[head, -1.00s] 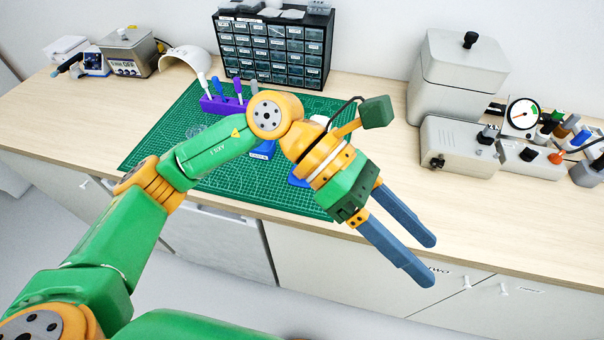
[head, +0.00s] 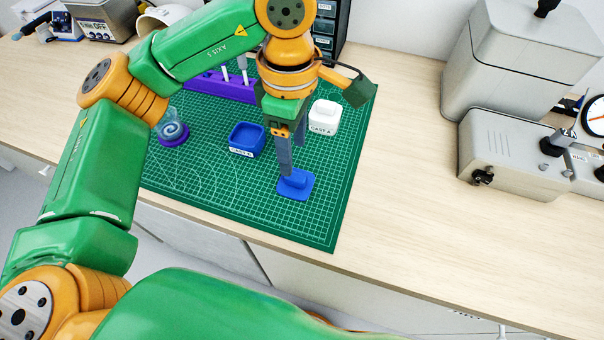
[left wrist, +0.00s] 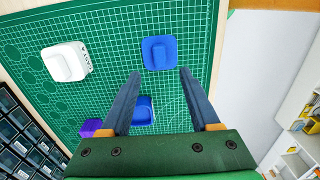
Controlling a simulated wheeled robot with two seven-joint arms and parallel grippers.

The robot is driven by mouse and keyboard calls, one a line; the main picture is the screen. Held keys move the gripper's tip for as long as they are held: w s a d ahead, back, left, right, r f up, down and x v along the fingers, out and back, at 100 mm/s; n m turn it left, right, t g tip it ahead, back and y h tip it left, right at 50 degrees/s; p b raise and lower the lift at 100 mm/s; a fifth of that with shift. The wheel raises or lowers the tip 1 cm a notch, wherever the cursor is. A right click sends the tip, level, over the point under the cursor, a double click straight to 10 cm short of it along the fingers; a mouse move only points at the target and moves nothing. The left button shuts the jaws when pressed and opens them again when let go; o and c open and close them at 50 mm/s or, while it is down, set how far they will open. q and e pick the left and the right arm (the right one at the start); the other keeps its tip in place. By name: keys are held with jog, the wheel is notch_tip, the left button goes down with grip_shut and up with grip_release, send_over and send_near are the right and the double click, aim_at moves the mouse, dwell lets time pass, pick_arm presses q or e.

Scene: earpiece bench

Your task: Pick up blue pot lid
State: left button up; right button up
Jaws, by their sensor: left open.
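The blue pot lid (head: 295,186) is a flat blue square with a raised grip, lying on the green cutting mat near its front right. In the left wrist view the lid (left wrist: 159,53) lies ahead of the fingertips, between their lines. My left gripper (head: 288,172) points down over the lid; its fingers overlap the lid's far edge in the head view. In the left wrist view the gripper (left wrist: 160,73) is open, with nothing between its tips. I cannot tell whether the fingers touch the lid. My right gripper is not in view.
A blue open pot (head: 247,139) stands left of the lid. A white lidded pot (head: 324,116) stands behind it. A clear swirled item on a purple base (head: 173,130) and a purple rack (head: 222,86) are farther left. Grey machines stand right; bare wood lies between.

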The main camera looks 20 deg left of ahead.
aim_at(296, 176)
pick_arm(q)
jog(key=shift+s+f, duration=0.2)
jog(key=shift+f, duration=0.15)
jog(key=f+p, duration=0.1)
jog(key=f, duration=0.1)
jog(key=f+p, duration=0.1)
jog(key=f, duration=0.2)
jog(key=shift+w+d+f+p, duration=0.1)
jog(key=shift+w+f+p, duration=0.1)
jog(key=shift+f+p, duration=0.15)
jog(key=shift+f, duration=0.35)
grip_shut()
